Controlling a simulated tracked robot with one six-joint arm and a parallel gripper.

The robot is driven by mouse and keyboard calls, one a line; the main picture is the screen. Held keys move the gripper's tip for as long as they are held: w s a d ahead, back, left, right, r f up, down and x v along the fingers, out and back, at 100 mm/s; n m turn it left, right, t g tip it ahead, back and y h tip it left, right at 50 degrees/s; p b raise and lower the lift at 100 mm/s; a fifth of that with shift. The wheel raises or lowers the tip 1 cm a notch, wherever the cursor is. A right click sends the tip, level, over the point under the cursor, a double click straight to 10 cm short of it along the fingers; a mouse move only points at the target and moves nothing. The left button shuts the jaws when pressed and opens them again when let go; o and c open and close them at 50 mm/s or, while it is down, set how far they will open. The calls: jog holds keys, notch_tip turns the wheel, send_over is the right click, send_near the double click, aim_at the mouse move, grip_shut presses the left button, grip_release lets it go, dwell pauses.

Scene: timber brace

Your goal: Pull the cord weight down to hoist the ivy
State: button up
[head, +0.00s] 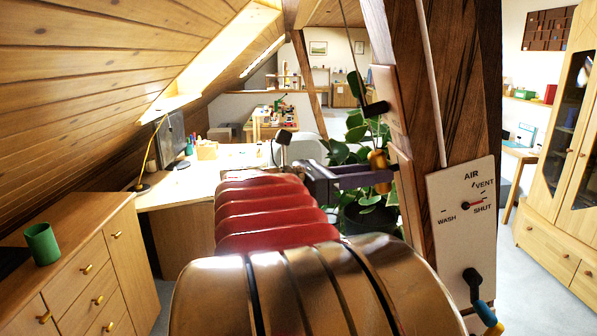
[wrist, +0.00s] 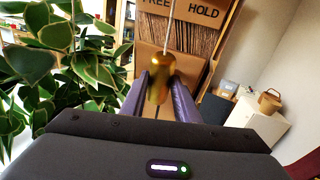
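The cord weight (head: 378,159) is a brass-coloured bob hanging on a thin cord beside the timber post. In the wrist view the weight (wrist: 161,75) sits between my gripper's two purple fingers (wrist: 162,92), which appear to close on its sides. In the head view my gripper (head: 372,177) crosses the weight, which shows above and below the finger. The cord (wrist: 169,24) runs up from the weight. The ivy (head: 344,152), with pale-edged leaves, is behind the gripper in a dark pot (head: 369,218). Its leaves (wrist: 32,65) also fill the left of the wrist view.
The timber post (head: 468,80) stands close on the right, with a black handle (head: 376,108) near its left side. It carries an AIR dial panel (head: 462,225) and a crank (head: 482,300). A FREE/HOLD board (wrist: 205,32) shows beyond the weight. A drawer cabinet (head: 90,260) stands left.

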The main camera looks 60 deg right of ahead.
grip_shut()
jog(key=shift+s, duration=0.1)
